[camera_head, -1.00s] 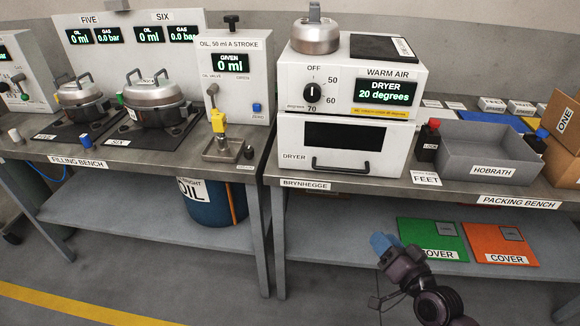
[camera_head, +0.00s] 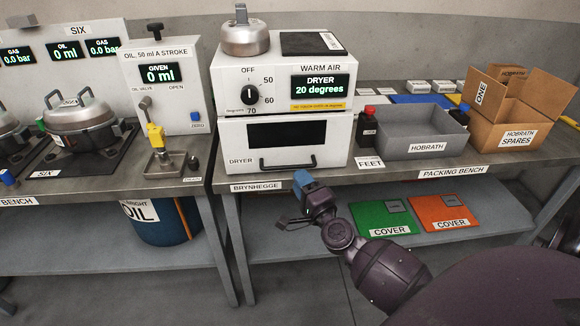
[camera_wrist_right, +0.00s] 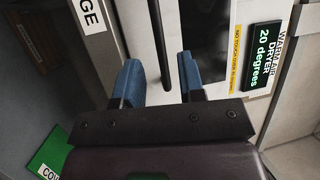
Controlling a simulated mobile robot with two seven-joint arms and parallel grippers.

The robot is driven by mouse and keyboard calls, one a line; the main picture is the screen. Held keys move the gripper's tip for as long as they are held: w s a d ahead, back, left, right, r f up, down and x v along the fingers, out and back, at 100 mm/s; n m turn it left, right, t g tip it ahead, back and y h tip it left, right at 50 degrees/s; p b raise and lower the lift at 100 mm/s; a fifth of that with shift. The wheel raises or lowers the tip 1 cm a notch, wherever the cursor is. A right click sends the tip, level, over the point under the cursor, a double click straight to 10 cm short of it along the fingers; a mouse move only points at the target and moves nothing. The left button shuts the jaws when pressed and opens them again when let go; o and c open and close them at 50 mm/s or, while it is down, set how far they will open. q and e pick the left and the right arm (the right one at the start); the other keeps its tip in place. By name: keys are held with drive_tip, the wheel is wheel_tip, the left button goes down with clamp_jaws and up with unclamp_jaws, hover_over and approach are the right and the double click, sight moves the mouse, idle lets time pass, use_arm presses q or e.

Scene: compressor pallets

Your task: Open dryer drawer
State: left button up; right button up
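The white dryer (camera_head: 228,90) stands on the packing bench, its display reading 20 degrees. Its lower front, the drawer (camera_head: 235,137), has a dark window and looks shut. The dark bar handle (camera_head: 288,166) runs along its lower edge. My right gripper (camera_head: 303,179), with blue fingertips, is just below and in front of the handle. In the right wrist view, the two blue fingers of this gripper (camera_wrist_right: 160,76) are apart, and the handle (camera_wrist_right: 159,45) shows in line with the gap between them. I cannot tell whether they touch it. My left gripper is not in view.
On the packing bench (camera_head: 345,178), a red-capped lock bottle (camera_head: 369,131), a grey Hobrath tray (camera_head: 425,141) and a cardboard spares box (camera_head: 500,130) stand right of the dryer. A pot (camera_head: 243,38) sits on top. Green (camera_head: 372,218) and orange (camera_head: 435,212) covers lie on the lower shelf.

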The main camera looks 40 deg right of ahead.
sight(291, 167)
drive_tip(key=shift+x, duration=2.95)
clamp_jaws()
